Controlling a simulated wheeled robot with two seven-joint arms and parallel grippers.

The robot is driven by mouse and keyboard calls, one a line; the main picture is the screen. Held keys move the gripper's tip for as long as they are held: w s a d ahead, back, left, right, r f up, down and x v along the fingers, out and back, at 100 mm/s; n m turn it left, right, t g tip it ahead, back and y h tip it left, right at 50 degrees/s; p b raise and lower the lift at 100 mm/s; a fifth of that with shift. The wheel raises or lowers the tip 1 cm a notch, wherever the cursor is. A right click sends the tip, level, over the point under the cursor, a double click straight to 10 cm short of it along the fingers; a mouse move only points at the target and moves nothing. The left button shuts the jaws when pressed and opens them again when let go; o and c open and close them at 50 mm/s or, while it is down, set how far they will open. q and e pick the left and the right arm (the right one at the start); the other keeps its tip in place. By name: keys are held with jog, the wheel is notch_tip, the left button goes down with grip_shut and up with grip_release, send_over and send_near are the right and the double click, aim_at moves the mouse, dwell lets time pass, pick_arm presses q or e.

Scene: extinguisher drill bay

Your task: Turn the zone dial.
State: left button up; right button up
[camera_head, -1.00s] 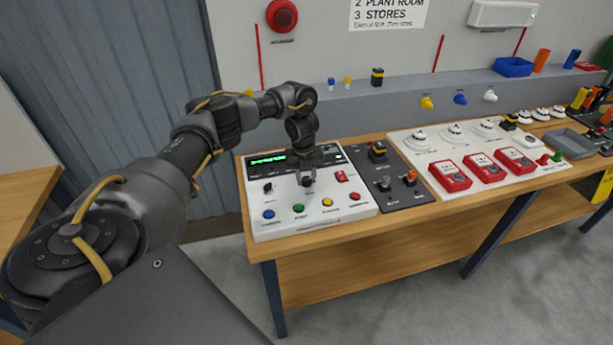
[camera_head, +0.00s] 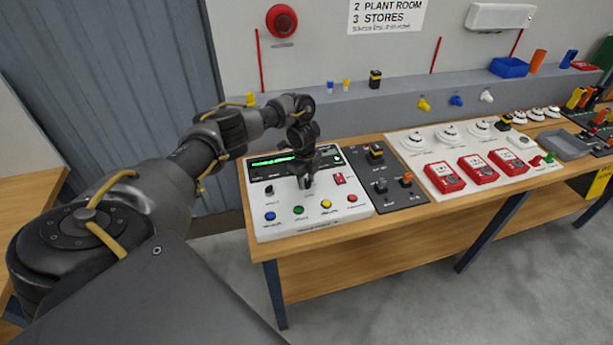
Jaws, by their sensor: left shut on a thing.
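The white control panel (camera_head: 362,207) lies on the left end of the wooden bench, with a green-lit display (camera_head: 270,161) along its back. My left gripper (camera_head: 305,183) points down at the middle of the panel. It is shut on the zone dial (camera_head: 306,186), a small dark knob mostly hidden by the fingers. The dial's pointer and its marks cannot be read. My right gripper is not in view.
A second dark knob (camera_head: 269,190) is left of the gripper, and a red switch (camera_head: 339,179) is right of it. Coloured buttons, such as the green one (camera_head: 298,210), line the panel's front. A dark switch plate (camera_head: 398,190) adjoins on the right.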

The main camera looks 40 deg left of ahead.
pick_arm(q)
jog(key=shift+n, duration=0.3)
jog(key=o, duration=1)
jog(key=shift+c, duration=0.2)
jog(key=shift+r, duration=0.25)
notch_tip(320, 180, up, 10)
jog(key=p, duration=0.1)
jog(key=shift+s+r+p, duration=0.15)
jog(key=shift+s+p, duration=0.25)
